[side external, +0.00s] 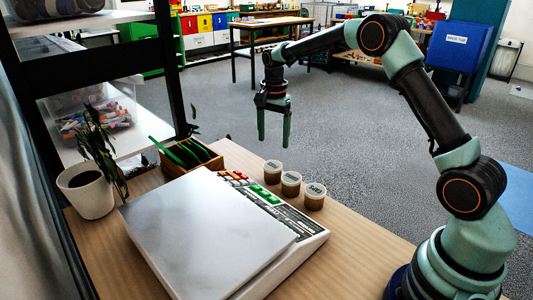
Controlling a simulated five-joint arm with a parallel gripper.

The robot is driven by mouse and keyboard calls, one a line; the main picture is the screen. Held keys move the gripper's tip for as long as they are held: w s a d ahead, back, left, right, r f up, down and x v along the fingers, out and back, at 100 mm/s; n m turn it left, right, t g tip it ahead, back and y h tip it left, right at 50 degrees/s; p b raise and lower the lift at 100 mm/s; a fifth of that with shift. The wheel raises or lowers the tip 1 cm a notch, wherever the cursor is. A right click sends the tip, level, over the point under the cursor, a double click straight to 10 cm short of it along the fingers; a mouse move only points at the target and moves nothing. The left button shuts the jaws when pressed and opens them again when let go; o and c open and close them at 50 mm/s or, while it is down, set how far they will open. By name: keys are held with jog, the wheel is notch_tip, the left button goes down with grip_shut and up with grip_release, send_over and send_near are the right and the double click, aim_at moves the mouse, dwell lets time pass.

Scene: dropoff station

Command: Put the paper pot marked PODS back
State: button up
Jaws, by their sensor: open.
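Three small brown paper pots with pale marked lids stand in a slanting row on the wooden table, along the right side of the scale. They are the far pot (273,173), the middle pot (291,185) and the near pot (314,198). The lid markings are too small to read surely, so I cannot tell which is PODS. My gripper (274,144) hangs pointing down above the far end of the row, apart from the pots. Its two green fingers are spread with nothing between them.
A large scale (205,232) with a white plate and colored keys fills much of the table (352,232). A wooden box (203,158) with green things stands behind it. A potted plant (92,196) is at left, beside a dark-framed shelf (82,68).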

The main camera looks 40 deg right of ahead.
jog(key=s+a+r+n+t, duration=0.1)
jog(key=s+a+r+n, duration=0.2)
jog(key=s+r, duration=0.25)
jog(key=s+a+r+n+t, duration=0.2)
jog(key=s+r+n, duration=0.2)
jog(key=r, duration=0.3)
jog(key=s+a+n+t, duration=0.2)
jog(key=s+a+n, duration=0.2)
jog(key=s+n, duration=0.4)
jog(key=s, duration=0.5)
jog(key=shift+s+f+t, duration=0.2)
jog(key=shift+f+t, duration=0.05)
jog(key=shift+t, duration=0.05)
